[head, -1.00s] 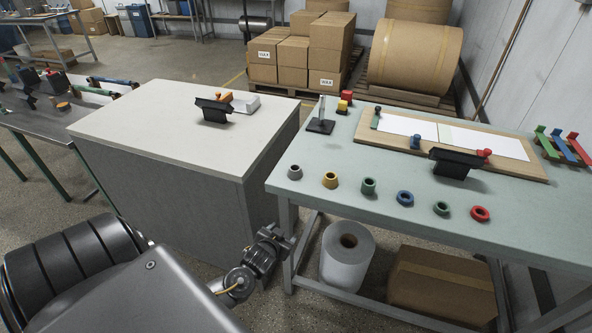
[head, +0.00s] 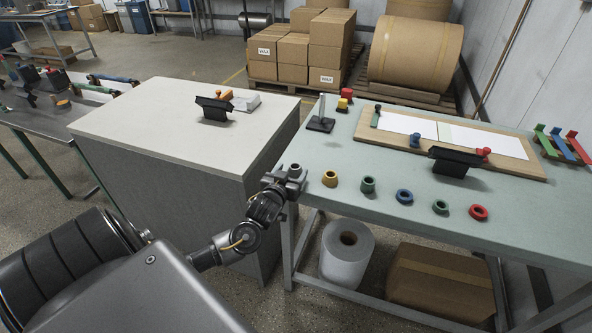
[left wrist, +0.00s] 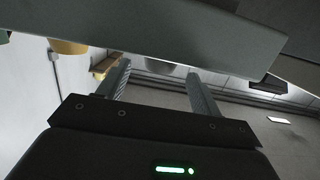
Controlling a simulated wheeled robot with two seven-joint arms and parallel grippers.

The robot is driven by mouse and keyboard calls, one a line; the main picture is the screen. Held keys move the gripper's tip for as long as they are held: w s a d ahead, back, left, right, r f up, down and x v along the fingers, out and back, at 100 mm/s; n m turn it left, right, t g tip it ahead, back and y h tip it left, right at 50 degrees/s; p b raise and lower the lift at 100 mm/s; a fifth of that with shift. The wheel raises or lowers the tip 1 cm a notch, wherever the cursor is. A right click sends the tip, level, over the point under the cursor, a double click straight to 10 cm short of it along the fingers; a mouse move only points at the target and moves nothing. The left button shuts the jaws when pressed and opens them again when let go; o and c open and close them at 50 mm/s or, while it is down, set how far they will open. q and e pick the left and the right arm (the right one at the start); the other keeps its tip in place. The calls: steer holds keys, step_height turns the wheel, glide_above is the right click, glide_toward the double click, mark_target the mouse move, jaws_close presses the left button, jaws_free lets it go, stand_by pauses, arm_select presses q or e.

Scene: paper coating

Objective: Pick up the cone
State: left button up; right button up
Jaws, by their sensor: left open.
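Several small hollow cone-like pieces stand along the front of the pale green table. The grey one (head: 295,169) is at the left end, by the table's corner. The yellow one (head: 330,178) stands to its right. My left gripper (head: 281,180) is at the table's front left corner, close in front of the grey piece and partly covering it. In the left wrist view, the fingers (left wrist: 160,82) are apart with nothing held. The grey piece (left wrist: 160,68) shows partly beyond the fingertips, behind the table edge. My right gripper is not in view.
The pale green table (head: 345,217) has its front edge right by my gripper. A grey cabinet (head: 150,190) stands close on the left. Green (head: 368,184), blue (head: 404,196) and red (head: 478,212) pieces continue the row to the right.

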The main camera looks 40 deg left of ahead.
mark_target(297, 164)
arm_select(q)
steer(key=shift+p+x, duration=0.55)
steer(key=shift+x, duration=2.35)
steer(key=shift+c, duration=0.2)
steer(key=c, duration=1)
steer(key=shift+c, duration=0.2)
steer(key=shift+r, duration=0.1)
